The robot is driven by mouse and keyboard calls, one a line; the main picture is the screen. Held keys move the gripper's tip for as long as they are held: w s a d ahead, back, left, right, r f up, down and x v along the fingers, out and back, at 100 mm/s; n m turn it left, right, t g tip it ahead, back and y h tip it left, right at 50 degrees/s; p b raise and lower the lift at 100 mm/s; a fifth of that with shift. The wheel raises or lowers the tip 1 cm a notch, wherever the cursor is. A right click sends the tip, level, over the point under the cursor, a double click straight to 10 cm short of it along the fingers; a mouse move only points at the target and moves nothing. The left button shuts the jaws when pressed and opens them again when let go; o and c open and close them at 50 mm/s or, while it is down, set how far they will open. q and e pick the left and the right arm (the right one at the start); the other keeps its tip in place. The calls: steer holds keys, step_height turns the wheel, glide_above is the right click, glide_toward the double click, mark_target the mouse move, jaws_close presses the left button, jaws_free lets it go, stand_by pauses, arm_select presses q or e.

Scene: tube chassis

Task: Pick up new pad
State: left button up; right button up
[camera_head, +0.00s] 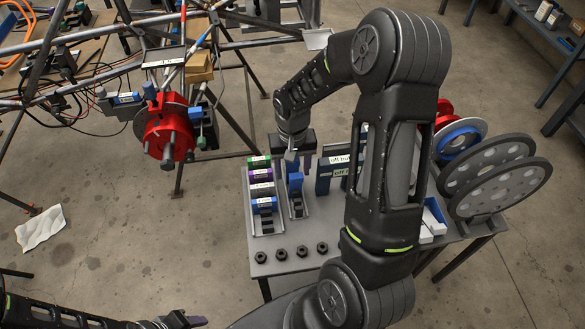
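Several pads stand in two narrow trays on the grey table (285,262). The left tray holds a row with green, purple, white and blue tops and white labels, including a blue-topped pad (264,203). A blue pad (295,181) stands in the tray to its right. My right gripper (298,166) points down directly over this tray, close to the blue pad. Its fingers are small and partly hidden, so I cannot tell whether they touch or grip the pad. My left gripper (180,320) is low at the bottom edge, away from the table, its fingers partly cut off.
A tube chassis (100,75) with a red brake assembly (165,130) stands at the upper left. Several dark nuts (302,251) line the table's front. A white cloth (41,227) lies on otherwise open floor.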

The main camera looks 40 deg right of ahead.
jaws_close()
stand_by(0.7)
